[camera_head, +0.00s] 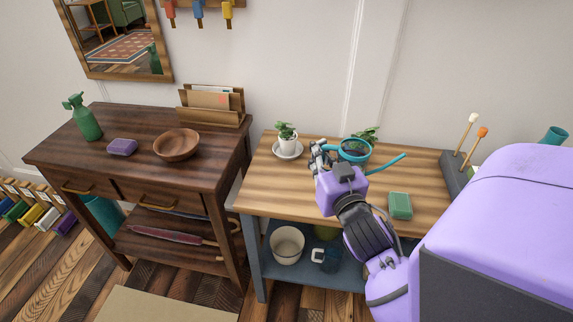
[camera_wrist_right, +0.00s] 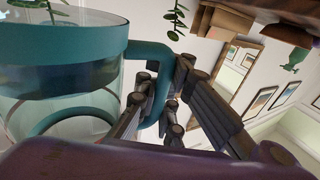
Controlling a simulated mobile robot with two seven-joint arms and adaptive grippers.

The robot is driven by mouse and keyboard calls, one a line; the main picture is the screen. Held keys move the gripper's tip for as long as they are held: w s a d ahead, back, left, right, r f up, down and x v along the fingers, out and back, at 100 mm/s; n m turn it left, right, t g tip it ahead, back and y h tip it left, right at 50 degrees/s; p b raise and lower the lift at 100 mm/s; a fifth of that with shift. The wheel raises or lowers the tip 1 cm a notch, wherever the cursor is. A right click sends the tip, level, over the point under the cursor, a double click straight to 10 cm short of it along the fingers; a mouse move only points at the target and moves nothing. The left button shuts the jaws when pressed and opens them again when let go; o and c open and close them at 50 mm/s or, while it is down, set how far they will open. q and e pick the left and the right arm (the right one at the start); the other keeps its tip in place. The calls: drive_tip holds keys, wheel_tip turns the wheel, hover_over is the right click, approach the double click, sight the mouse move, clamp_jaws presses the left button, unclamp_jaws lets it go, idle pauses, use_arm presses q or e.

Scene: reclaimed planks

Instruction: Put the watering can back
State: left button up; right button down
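The watering can (camera_head: 355,153) has a teal rim and a teal spout pointing right, over the light wooden bench (camera_head: 285,205). In the right wrist view the can (camera_wrist_right: 72,45) is large at the left, with a clear body and a teal handle. My right gripper (camera_head: 320,155) is at the can's left side. In the wrist view its fingers (camera_wrist_right: 157,95) lie on both sides of the handle, closed on it. My arm hides part of the can, and I cannot tell whether its base touches the bench. My left gripper is not in view.
A potted plant on a saucer (camera_head: 288,149) stands close left of the can. Leaves (camera_head: 367,133) show behind it. A green sponge (camera_head: 400,205) lies at the front right. The dark table (camera_head: 62,150) holds a wooden bowl (camera_head: 176,144) and a green spray bottle (camera_head: 85,120).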

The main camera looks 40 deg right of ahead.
drive_tip(key=w+a+f, duration=0.1)
drive_tip(key=w+f, duration=0.2)
drive_tip(key=w+a+f+b, duration=0.1)
drive_tip(key=w+a+f, duration=0.1)
drive_tip(key=w+f, duration=0.1)
drive_tip(key=w+a+f+b, duration=0.1)
drive_tip(key=w+f, duration=0.3)
drive_tip(key=f, duration=0.1)
drive_tip(key=shift+w+a, duration=0.1)
drive_tip(key=shift+a, duration=0.05)
drive_tip(key=shift+f, duration=0.35)
use_arm(q)
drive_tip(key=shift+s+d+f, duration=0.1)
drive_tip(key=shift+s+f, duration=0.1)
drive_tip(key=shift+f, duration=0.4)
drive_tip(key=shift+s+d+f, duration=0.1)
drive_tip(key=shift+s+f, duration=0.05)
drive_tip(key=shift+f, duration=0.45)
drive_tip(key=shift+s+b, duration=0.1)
drive_tip(key=shift+b, duration=0.2)
use_arm(e)
drive_tip(key=shift+f, duration=0.2)
drive_tip(key=c, duration=1.9)
unclamp_jaws()
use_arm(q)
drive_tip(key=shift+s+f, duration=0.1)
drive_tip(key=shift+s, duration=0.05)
